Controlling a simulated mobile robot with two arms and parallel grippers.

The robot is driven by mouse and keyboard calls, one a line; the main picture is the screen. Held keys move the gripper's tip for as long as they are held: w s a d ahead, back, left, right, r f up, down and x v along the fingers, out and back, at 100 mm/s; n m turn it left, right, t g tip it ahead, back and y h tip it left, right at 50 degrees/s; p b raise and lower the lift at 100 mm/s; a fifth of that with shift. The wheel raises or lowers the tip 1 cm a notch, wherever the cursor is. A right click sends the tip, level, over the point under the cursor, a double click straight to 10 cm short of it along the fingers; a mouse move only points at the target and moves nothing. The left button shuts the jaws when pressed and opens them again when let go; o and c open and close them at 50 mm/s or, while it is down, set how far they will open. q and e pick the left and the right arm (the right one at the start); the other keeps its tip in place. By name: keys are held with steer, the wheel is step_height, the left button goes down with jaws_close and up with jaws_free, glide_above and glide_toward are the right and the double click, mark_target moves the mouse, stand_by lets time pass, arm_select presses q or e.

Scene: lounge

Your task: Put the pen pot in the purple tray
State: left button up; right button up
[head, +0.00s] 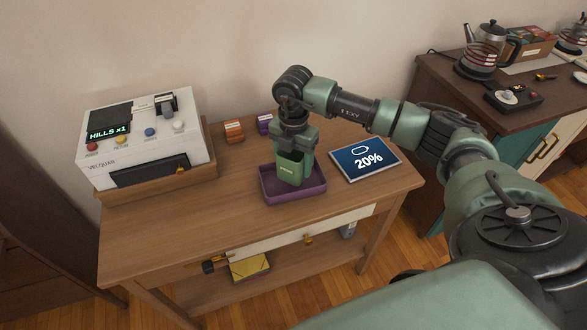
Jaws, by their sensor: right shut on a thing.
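The green pen pot (289,170) is upright over the purple tray (283,198), within its rim in the picture. I cannot tell whether its base touches the tray floor. The tray stands on the wooden table, right of its middle. My right gripper (294,150) comes down from above and is shut on the pen pot near its top. My left gripper is not in view.
A white machine (150,140) on a wooden stand fills the table's left end. A tablet showing 20% (365,158) lies right of the tray. An orange box (233,132) and a purple box (265,123) stand behind. The front left tabletop is clear.

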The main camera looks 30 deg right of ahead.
steer(key=shift+f, duration=1.6)
steer(key=o, duration=1.6)
steer(key=shift+f, duration=0.15)
steer(key=shift+r, duration=0.2)
step_height(320, 180, up, 12)
steer(key=shift+b, duration=0.75)
